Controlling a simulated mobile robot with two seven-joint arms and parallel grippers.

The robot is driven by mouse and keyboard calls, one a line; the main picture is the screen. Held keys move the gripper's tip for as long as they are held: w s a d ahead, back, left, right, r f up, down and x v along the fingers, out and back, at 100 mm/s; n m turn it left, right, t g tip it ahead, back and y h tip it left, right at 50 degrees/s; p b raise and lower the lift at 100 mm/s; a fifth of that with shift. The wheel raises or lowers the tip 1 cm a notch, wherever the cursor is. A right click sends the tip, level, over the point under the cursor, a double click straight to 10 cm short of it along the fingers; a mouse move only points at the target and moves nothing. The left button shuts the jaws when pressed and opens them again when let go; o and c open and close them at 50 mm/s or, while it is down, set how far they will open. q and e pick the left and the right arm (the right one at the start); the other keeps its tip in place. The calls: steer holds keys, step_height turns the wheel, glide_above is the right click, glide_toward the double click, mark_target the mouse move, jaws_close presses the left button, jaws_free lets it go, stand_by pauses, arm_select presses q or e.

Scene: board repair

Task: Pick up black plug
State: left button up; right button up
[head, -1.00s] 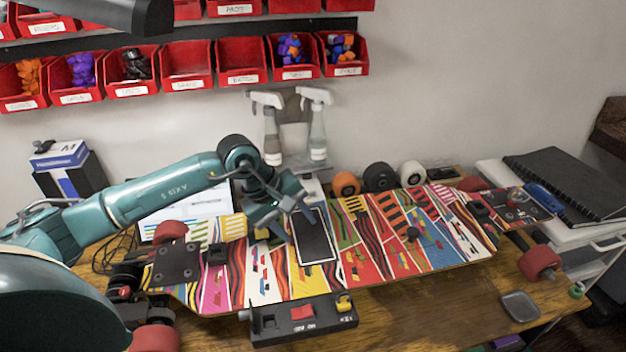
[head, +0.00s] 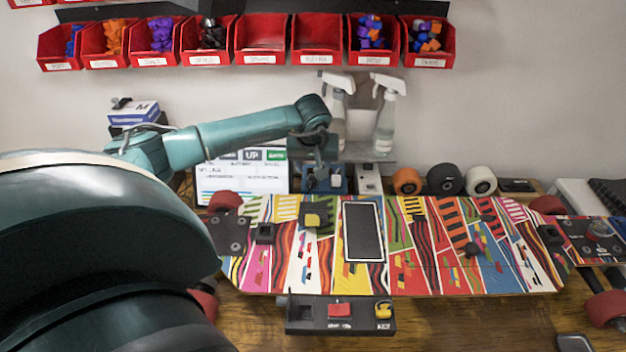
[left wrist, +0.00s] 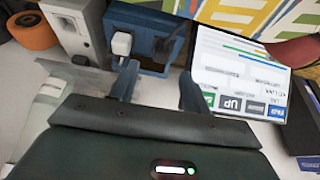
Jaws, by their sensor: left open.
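The blue socket box (head: 336,187) stands behind the skateboard, and its top also shows in the left wrist view (left wrist: 150,19). In that view a dark piece with a cable, which looks like the black plug (left wrist: 168,43), sits in the box. A white plug (left wrist: 121,45) sits beside it. My left gripper (head: 321,178) is over the box in the head view. In the left wrist view my left gripper (left wrist: 158,88) is open and empty, its fingers pointing toward the box. In the head view the gripper partly hides the black plug. My right gripper is not seen.
The patterned skateboard (head: 415,270) lies in front of the box. A white device (head: 368,180) stands right of it, a screen (head: 245,176) left. Spray bottles (head: 386,115) stand behind. Wheels (head: 407,181) stand further right. Red bins (head: 262,45) hang above.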

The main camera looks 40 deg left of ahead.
mark_target(313, 177)
arm_select(q)
steer(key=x, duration=0.4)
steer(key=shift+s+f+p, duration=0.1)
steer(key=shift+f+p, duration=0.25)
steer(key=shift+p, duration=0.05)
jaws_close()
